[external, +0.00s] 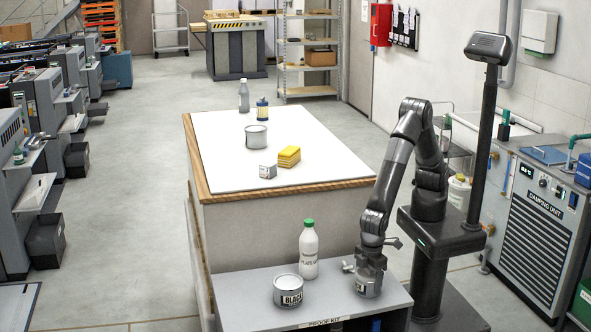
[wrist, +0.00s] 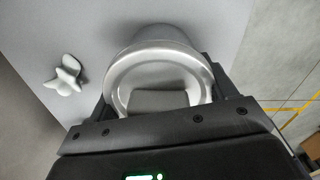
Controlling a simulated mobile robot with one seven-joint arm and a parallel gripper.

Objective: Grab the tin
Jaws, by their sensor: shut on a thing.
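A silver tin (external: 368,288) with a grey label stands on the grey shelf (external: 325,300) at the front right. My gripper (external: 369,268) points down over it and is shut on it. In the wrist view, the same tin (wrist: 155,50) shows its round rim between my two fingers, one on each side. Its lower part is hidden. Another tin (external: 289,294), labelled BLACK, stands to the left on the same shelf, apart from my gripper. A third, plain silver tin (external: 256,138) stands on the white table top behind.
A white bottle with a green cap (external: 308,252) stands on the shelf between the two tins, farther back. A small grey wing-shaped piece (wrist: 65,75) lies close to my gripper.

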